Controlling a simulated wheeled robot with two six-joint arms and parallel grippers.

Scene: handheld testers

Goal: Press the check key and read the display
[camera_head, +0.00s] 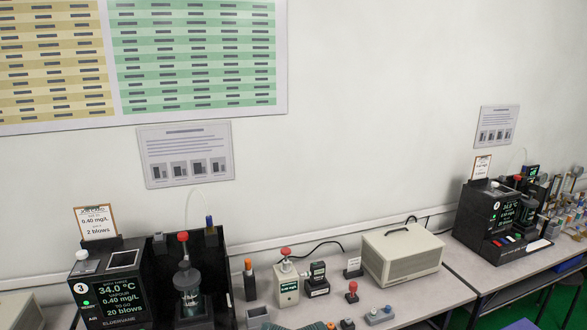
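A black bench station (212,262) marked 3 stands at the lower left. I cannot tell which part is the check key.
A beige case with a handle (402,254) stands mid-table. A second black station (496,215) and racks of small items (567,206) are on the right-hand table. Small parts lie at the front edge, including a red-topped one (351,292). Notices hang on the wall.

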